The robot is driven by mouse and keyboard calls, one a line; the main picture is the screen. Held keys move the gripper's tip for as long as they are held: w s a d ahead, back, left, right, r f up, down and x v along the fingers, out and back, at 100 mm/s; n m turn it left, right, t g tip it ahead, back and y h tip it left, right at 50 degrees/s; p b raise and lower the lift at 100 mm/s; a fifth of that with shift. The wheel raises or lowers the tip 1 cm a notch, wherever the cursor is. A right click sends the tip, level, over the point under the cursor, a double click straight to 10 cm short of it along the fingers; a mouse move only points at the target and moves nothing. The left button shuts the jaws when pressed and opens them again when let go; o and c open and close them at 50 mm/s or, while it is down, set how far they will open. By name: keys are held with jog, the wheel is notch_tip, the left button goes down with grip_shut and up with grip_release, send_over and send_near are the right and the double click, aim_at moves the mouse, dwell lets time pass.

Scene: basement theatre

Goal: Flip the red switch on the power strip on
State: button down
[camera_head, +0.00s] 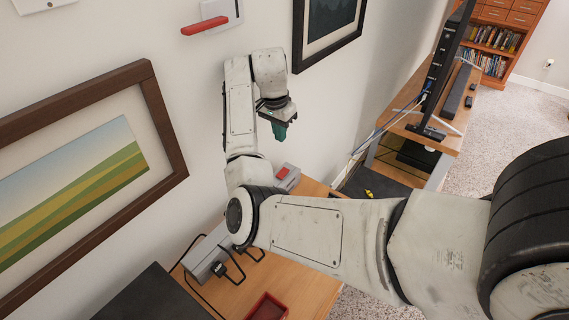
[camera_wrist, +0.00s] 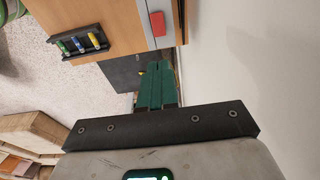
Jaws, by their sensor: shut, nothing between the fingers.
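The grey power strip (camera_head: 205,255) lies on the wooden table along the wall, with black plugs and cords at its near end. My arm hides its middle. Its far end carries the red switch (camera_head: 283,172); I cannot tell which way it is set. The red switch also shows in the wrist view (camera_wrist: 158,24), at the top, just beyond my fingertips. My gripper (camera_head: 280,131) is above the table near the wall, above the red switch and apart from it. Its green fingers (camera_wrist: 157,84) are shut with nothing between them.
A red-handled lever (camera_head: 205,26) is on the wall above. Framed pictures (camera_head: 148,110) hang on the wall. A black rack (camera_wrist: 82,44) with coloured items shows in the wrist view. A TV stand (camera_head: 420,130) stands beyond.

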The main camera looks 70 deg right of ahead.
aim_at(283, 173)
jog(key=f, duration=0.4)
jog(key=d+f+p, duration=0.1)
jog(key=f, duration=0.4)
jog(key=d+f+p, duration=0.1)
jog(key=f, duration=0.4)
jog(key=shift+s, duration=0.25)
jog(key=shift+d, duration=0.1)
jog(key=shift+d+f+y, duration=0.1)
jog(key=shift+f+y, duration=0.15)
jog(key=shift+y, duration=0.15)
jog(key=shift+w+a+r+p, duration=0.1)
jog(key=shift+a+p, duration=0.6)
jog(key=shift+a, duration=0.2)
jog(key=shift+r, duration=0.15)
